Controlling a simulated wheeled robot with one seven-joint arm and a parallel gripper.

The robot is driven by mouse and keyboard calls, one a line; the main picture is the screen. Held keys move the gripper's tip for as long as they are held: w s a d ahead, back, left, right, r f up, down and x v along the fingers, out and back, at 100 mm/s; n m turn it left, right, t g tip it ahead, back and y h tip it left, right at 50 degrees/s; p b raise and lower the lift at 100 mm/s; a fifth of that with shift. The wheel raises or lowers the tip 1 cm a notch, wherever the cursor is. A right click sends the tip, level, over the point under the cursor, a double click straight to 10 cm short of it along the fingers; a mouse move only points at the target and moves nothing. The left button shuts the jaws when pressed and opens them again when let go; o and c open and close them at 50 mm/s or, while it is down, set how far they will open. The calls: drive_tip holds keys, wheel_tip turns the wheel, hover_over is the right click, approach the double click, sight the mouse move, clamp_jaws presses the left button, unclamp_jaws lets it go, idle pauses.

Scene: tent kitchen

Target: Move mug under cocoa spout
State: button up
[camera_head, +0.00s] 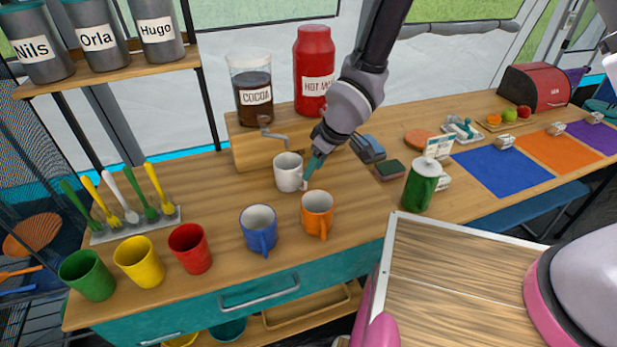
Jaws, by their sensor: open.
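A white mug (288,173) stands upright on the wooden counter, just in front of the dispenser stand. The cocoa dispenser (252,98), a clear container of brown liquid labelled COCOA, stands on the wooden stand (246,143). Its grey spout (270,132) sticks out above and a little left of the white mug. My gripper (309,180) points down at the right side of the white mug, by its handle. The gripper is open. I cannot tell whether its fingers touch the mug, as the fingertips are small and partly hidden.
A red container (314,72) stands right of the cocoa. Orange (317,213), blue (258,229), red (190,248), yellow (139,261) and green (87,275) cups line the front of the counter. A utensil rack (135,222) is at left, a green canister (421,187) at right.

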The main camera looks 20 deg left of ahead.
drive_tip(key=shift+v, duration=1.75)
